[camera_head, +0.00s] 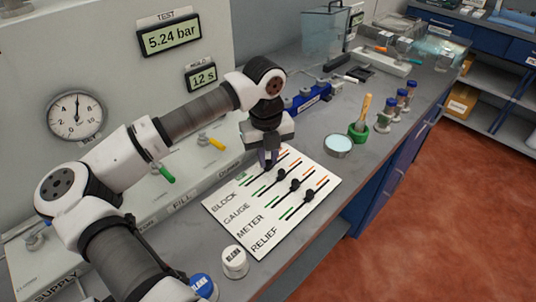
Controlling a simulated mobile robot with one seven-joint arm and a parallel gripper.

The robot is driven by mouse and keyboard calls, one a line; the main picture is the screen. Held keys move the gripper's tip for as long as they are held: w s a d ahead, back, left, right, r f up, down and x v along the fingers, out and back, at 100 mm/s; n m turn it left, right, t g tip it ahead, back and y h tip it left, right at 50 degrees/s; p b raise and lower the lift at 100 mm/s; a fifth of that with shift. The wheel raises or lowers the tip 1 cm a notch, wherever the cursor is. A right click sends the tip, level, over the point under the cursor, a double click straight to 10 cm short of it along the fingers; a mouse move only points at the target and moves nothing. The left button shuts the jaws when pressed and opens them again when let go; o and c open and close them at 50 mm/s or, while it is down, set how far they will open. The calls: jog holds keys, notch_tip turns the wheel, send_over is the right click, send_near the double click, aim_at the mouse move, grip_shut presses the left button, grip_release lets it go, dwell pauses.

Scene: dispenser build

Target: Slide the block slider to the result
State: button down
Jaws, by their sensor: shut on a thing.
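A white slider panel (235,228) lies on the grey bench, with rows labelled BLOCK, GAUGE, METER and RELIEF. Each row has a slot with green marks towards the label end and orange marks at the far end. Black knobs show on the GAUGE row (282,174), the METER row (295,185) and the RELIEF row (309,195). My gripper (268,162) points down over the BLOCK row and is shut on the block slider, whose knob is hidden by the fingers. A display marked TEST (170,38) on the wall box reads 5.24 bar.
Green (166,174) and yellow (216,144) valve handles stand left of the panel. White (234,262) and blue (202,287) caps stand in front.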

jog(key=w+d+b, duration=0.3)
jog(key=w+d, duration=0.1)
jog(key=shift+f, duration=0.1)
jog(key=shift+w+d+r, duration=0.2)
jog(key=shift+w+d, duration=0.2)
jog(key=c, duration=1.3)
grip_release()
jog(key=shift+w+d, duration=0.1)
jog(key=shift+c, duration=0.2)
notch_tip(320, 180, up, 14)
jog(key=b, duration=0.2)
jog(key=shift+a, duration=0.3)
jog(key=shift+f, duration=0.15)
